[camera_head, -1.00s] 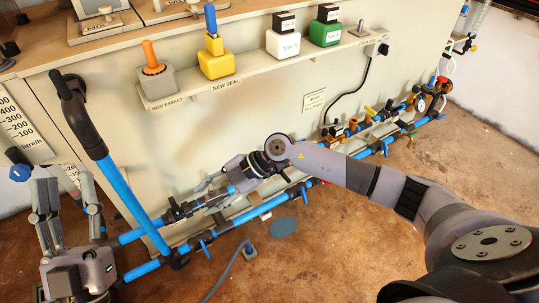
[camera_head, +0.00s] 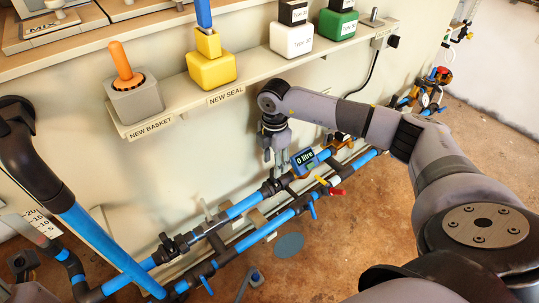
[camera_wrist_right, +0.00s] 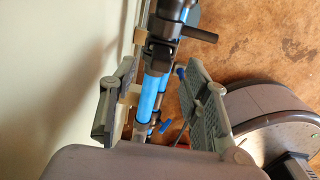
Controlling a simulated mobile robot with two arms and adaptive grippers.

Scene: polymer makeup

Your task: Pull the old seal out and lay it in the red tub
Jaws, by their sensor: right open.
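My right gripper (camera_head: 275,160) is open, with its fingers pointing down just above the upper blue pipe, left of the blue meter. In the wrist view the right gripper (camera_wrist_right: 158,100) has its fingers spread, with the blue pipe (camera_wrist_right: 150,95) showing between them and nothing held. I cannot make out the old seal, which may be hidden in the pipework. No red tub shows. The new seal (camera_head: 211,68), a yellow block with a blue handle, stands on the shelf. What seems part of my left gripper is cut off at the lower left corner.
The blue meter (camera_head: 304,160) reads "0 litre". The shelf (camera_head: 190,107) also holds the new basket (camera_head: 135,98), a white block (camera_head: 292,39) and a green block (camera_head: 337,25). A slanted blue handle pipe (camera_head: 95,245) crosses the left. The brown floor in front is mostly open.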

